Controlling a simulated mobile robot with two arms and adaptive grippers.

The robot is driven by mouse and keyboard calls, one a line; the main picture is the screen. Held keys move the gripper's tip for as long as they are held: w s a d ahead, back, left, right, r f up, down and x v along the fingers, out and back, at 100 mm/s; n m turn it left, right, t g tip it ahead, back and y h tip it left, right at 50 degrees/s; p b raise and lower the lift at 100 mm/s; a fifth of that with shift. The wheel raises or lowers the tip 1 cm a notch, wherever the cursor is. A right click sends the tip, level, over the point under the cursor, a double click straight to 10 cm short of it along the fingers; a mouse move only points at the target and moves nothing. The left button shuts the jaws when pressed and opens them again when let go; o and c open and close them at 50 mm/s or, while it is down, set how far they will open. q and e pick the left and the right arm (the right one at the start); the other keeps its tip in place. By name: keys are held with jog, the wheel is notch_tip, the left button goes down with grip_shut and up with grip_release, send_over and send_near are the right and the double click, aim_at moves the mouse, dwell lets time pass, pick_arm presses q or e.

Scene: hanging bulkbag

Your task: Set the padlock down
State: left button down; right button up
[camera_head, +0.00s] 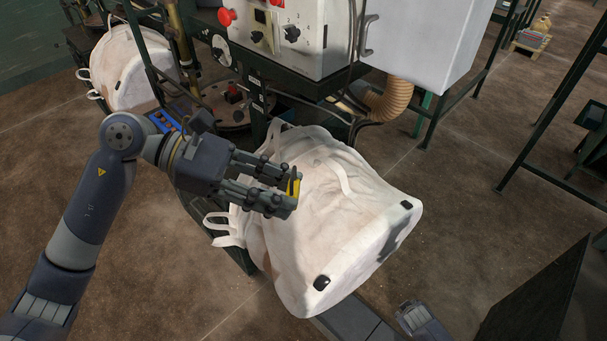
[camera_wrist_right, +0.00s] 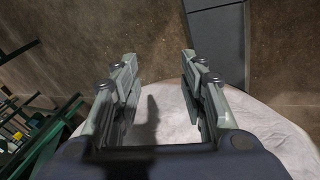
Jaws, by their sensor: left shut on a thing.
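The padlock (camera_head: 294,184) is small and yellow with a dark part, and shows at the fingertips of my left gripper (camera_head: 292,188). My left gripper is shut on it, and the fingers hide part of it. In the head view the padlock appears over the white bulk bag (camera_head: 335,215); I cannot tell how far above the bag it is. My right gripper (camera_wrist_right: 158,68) is open in the right wrist view, with its two fingers well apart and nothing between them. White fabric (camera_wrist_right: 165,120) shows behind those fingers.
A second white bag (camera_head: 130,65) stands at the upper left. A control box (camera_head: 290,40) with a red button and a grey cabinet (camera_head: 425,40) are at the top. A dark metal frame (camera_head: 545,130) stands at the right. Brown floor (camera_head: 470,225) is clear right of the bag.

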jog(key=w+d+r+n+t+h, duration=0.1)
jog(key=w+d+r+t+h, duration=0.15)
jog(key=w+r, duration=1.15)
jog(key=w+d+r+n+t+h, duration=0.15)
jog(key=w+d+r, duration=0.25)
jog(key=w+r, duration=1.05)
jog(key=a+r, duration=0.4)
jog(key=r, duration=0.6)
jog(key=s+a+r+n+g+y, duration=0.1)
jog(key=s+a+r+n+y, duration=0.2)
jog(key=a+r, duration=0.8)
jog(key=s+a+r+n+y, duration=0.1)
jog(key=s+a+r+y, duration=0.25)
jog(key=a+r, duration=0.8)
notch_tip(320, 180, up, 11)
jog(key=n+y, duration=0.2)
jog(key=n, duration=1.4)
send_over(293, 187)
jog(key=a, duration=0.1)
jog(key=s+d+n+t, duration=0.2)
jog(key=s+d+n, duration=0.1)
jog(key=s+n, duration=0.25)
jog(key=shift+m+h, duration=0.3)
jog(key=shift+h, duration=0.05)
jog(key=x, duration=1.1)
jog(key=shift+s+a+f, duration=0.15)
jog(key=shift+s+f, duration=0.15)
jog(key=shift+f, duration=0.15)
